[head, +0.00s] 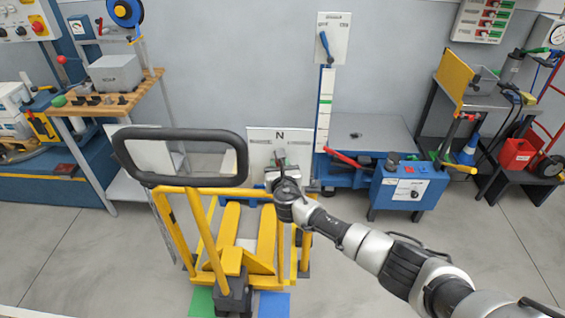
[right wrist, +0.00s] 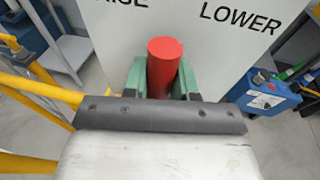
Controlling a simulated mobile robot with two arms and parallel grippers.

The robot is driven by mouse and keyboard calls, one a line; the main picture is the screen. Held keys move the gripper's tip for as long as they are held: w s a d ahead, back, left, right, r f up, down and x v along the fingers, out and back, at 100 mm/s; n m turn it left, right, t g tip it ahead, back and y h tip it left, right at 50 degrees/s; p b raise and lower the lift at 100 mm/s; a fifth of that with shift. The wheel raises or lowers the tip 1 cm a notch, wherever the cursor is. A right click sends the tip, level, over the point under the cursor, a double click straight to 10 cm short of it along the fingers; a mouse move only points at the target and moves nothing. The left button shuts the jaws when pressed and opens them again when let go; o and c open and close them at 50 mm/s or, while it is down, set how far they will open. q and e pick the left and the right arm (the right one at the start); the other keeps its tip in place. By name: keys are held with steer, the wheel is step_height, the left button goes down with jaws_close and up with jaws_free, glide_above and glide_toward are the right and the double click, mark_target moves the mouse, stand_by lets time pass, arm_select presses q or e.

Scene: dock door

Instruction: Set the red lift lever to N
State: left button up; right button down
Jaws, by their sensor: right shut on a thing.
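The red lift lever (right wrist: 165,66) stands up between the green fingertips of my right gripper (right wrist: 163,85), which is shut on it. Behind it is a white board (right wrist: 215,50) with LOWER at right and a cut-off word ending in ISE at left. In the head view this board (head: 262,140) shows an N at its top, and my right gripper (head: 281,168) is in front of it, just below the N. There my wrist and hand hide most of the lever, so its exact position against the marks cannot be told. My left gripper is out of view.
A yellow pallet truck (head: 205,235) with a black loop handle (head: 180,134) stands left of my right arm. A blue lift table (head: 375,130) with a red handle (head: 347,161) is at right. A wooden workbench (head: 110,98) is at left. Floor at lower left is clear.

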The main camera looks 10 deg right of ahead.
stand_by(0.3)
steer(key=c, duration=0.9)
jaws_free()
steer(key=shift+s, duration=0.1)
steer(key=s, duration=0.3)
steer(key=s+r, duration=0.1)
steer(key=s, duration=0.3)
steer(key=s+a, duration=0.1)
steer(key=s, duration=0.2)
steer(key=shift+s+r+p, duration=0.2)
steer(key=shift+p, duration=0.2)
